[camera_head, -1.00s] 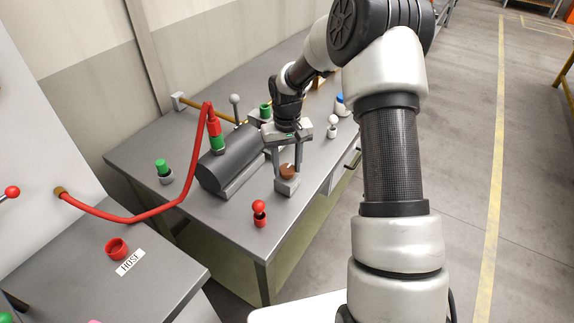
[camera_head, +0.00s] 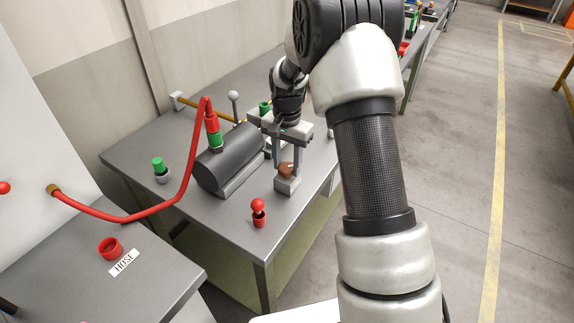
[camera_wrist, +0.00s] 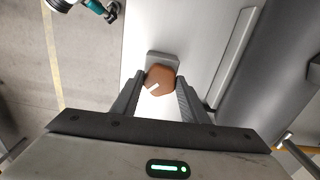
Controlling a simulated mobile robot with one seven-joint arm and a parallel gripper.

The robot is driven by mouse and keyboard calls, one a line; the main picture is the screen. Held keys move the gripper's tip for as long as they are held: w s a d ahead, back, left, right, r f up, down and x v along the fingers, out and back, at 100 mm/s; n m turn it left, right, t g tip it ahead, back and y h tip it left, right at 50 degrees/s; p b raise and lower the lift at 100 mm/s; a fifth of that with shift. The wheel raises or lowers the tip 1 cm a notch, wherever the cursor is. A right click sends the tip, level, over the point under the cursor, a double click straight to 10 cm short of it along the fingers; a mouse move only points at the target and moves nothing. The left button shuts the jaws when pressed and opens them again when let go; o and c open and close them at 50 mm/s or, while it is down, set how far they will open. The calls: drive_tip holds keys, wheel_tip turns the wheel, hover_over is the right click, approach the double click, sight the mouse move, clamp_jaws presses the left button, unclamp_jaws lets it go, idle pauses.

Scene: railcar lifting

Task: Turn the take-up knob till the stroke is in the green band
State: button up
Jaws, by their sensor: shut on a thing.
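The take-up knob (camera_head: 286,169) is brown with a white mark on it. It sits on a small grey block near the front edge of the workbench. My gripper (camera_head: 288,163) reaches down from above with one finger on each side of the knob and is shut on it. The wrist view shows the knob (camera_wrist: 160,80) between the fingertips, its white mark toward the lower left. A dark grey cylinder (camera_head: 228,160) lies just left of the knob. No green band or stroke reading can be made out in either view.
A red hose (camera_head: 182,185) runs to the cylinder's red and green coupling. A red-topped post (camera_head: 258,211) stands in front of the knob. A green-capped post (camera_head: 160,168) stands left of the cylinder. The bench front around the red-topped post is clear.

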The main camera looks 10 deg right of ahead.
sight(287, 166)
drive_tip(key=shift+m, duration=1.6)
drive_tip(key=o, duration=1.1)
drive_tip(key=shift+c, duration=0.2)
wheel_tip(287, 166, up, 18)
drive_tip(key=shift+f, duration=0.25)
